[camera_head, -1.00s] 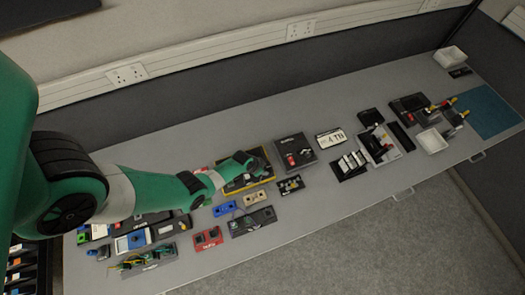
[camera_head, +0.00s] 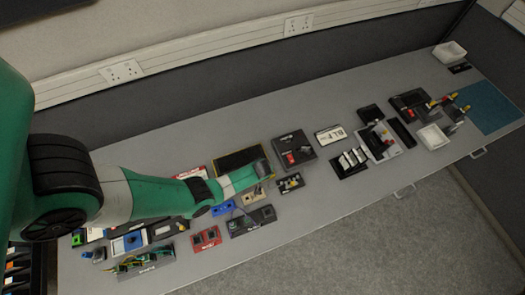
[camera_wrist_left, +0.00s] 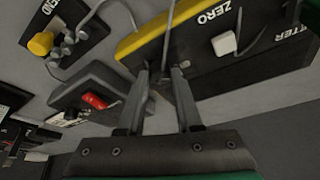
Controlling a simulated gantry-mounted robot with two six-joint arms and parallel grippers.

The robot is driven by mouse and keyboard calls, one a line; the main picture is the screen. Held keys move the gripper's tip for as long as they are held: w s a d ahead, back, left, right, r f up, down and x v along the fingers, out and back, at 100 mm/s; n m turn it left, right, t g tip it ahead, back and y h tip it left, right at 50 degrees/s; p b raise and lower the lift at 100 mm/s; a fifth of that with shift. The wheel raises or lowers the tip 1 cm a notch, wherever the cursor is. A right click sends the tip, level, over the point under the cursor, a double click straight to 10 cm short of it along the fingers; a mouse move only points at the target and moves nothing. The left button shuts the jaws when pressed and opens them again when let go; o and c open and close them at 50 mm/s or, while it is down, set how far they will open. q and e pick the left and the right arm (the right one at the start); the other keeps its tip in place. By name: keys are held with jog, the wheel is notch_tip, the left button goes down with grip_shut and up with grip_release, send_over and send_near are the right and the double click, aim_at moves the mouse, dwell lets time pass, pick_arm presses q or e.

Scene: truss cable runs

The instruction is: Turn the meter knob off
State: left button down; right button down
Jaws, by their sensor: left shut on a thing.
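The meter (camera_head: 236,157) is a black box with a yellow edge, left of centre on the bench in the head view. In the left wrist view the meter (camera_wrist_left: 152,44) is close up, with a ZERO label and a white button (camera_wrist_left: 224,44). My left gripper (camera_head: 266,172) is at the meter's right end in the head view. In the left wrist view my left gripper (camera_wrist_left: 161,72) has its fingertips against the meter's yellow-edged side. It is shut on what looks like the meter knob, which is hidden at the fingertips. My right gripper is not in view.
A dark box with a red switch (camera_head: 293,149) stands right of the meter; a red switch (camera_wrist_left: 95,101) also shows in the left wrist view. The bench behind the meter is clear.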

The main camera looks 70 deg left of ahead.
pick_arm(q)
jog(key=shift+n, duration=0.5)
jog(key=c, duration=0.6)
grip_release()
jog(key=p+v, duration=1.1)
jog(key=p, duration=0.1)
jog(key=shift+d+r, duration=0.2)
jog(key=shift+r, duration=0.1)
